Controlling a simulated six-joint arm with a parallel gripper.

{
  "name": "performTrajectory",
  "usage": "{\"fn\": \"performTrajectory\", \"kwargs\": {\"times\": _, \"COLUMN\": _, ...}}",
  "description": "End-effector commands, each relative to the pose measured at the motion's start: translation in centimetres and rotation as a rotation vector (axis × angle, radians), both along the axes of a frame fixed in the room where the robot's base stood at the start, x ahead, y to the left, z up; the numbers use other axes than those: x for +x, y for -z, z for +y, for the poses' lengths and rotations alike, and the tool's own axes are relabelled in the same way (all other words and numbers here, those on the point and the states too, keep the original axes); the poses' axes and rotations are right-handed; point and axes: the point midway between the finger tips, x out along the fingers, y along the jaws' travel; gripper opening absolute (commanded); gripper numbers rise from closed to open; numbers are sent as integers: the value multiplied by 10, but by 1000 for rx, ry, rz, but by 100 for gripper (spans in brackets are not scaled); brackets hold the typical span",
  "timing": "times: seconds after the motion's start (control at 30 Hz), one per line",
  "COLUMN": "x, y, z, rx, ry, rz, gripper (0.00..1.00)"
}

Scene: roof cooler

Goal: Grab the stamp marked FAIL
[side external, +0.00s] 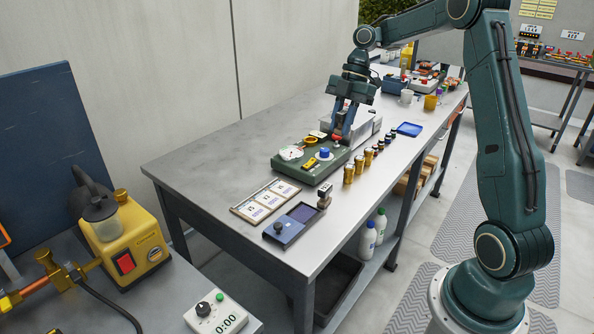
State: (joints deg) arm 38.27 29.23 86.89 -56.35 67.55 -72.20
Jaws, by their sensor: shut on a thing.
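My gripper (338,132) points down over the back of a green case (300,173) on the workbench. It is shut on a small red thing (337,138), mostly hidden by the fingers; I cannot tell if it is a stamp or part of the case. A small stamp-like block (324,195) with a dark top stands upright to the front of the case, clear of my gripper. A dark ink pad box (291,224) lies open near it, with a dark knobbed piece (278,227) at its left. No FAIL marking is readable.
A card tray (266,199) lies left of the ink pad. Several small bottles (359,164) stand in a row right of the case. A grey box (357,126) is close behind my gripper. The bench's near left corner (195,185) is clear.

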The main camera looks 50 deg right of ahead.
Motion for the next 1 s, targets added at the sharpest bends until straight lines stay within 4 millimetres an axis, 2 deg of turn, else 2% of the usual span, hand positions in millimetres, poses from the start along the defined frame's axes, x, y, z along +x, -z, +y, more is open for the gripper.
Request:
{"fn": "performTrajectory", "kwargs": {"times": 0.3, "x": 0, "y": -13, "z": 0, "rx": -3, "ry": -1, "rz": 0, "gripper": 0}}
{"fn": "performTrajectory", "kwargs": {"times": 1.0, "x": 0, "y": -14, "z": 0, "rx": -2, "ry": 0, "rz": 0, "gripper": 0}}
